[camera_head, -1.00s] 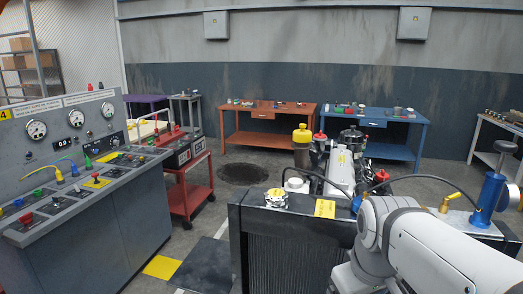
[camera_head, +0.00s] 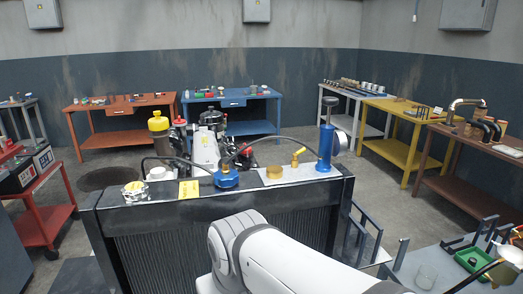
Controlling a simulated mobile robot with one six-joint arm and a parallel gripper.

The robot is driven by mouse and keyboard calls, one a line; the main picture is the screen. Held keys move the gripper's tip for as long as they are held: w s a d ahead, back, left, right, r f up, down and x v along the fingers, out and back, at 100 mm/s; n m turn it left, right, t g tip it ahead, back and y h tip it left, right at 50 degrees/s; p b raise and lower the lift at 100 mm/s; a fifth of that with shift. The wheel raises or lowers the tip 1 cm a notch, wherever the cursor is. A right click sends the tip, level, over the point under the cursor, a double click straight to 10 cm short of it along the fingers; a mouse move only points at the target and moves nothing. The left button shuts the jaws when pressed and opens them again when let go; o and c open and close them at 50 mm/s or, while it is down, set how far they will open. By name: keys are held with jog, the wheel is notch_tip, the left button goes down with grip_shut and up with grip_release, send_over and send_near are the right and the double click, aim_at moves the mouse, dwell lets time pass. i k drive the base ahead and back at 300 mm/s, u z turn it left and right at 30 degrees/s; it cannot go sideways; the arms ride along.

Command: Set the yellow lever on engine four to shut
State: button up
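A small yellow lever (camera_head: 298,153) stands tilted on the top plate of the engine unit with the black radiator (camera_head: 180,245). It is just left of a blue hand-pump-like cylinder (camera_head: 326,145) with a round gauge. A brass cap (camera_head: 274,172) sits to the lever's left. I cannot tell the lever's setting from here, and no number shows on this unit. My white arm reaches from the bottom middle toward the lower right, in front of the radiator. My gripper is out of view.
A blue-capped fitting (camera_head: 226,178) with a black hose and a yellow tag (camera_head: 189,190) are on the same top. An orange bench (camera_head: 120,140), a blue bench (camera_head: 232,127) and a yellow bench (camera_head: 400,112) stand behind. A green tray (camera_head: 477,262) lies at lower right.

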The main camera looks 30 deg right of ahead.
aim_at(295, 155)
jog(key=u, duration=1.3)
jog(key=k, duration=1.3)
jog(key=z, duration=1.25)
jog(key=i, duration=0.95)
jog(key=z, duration=0.05)
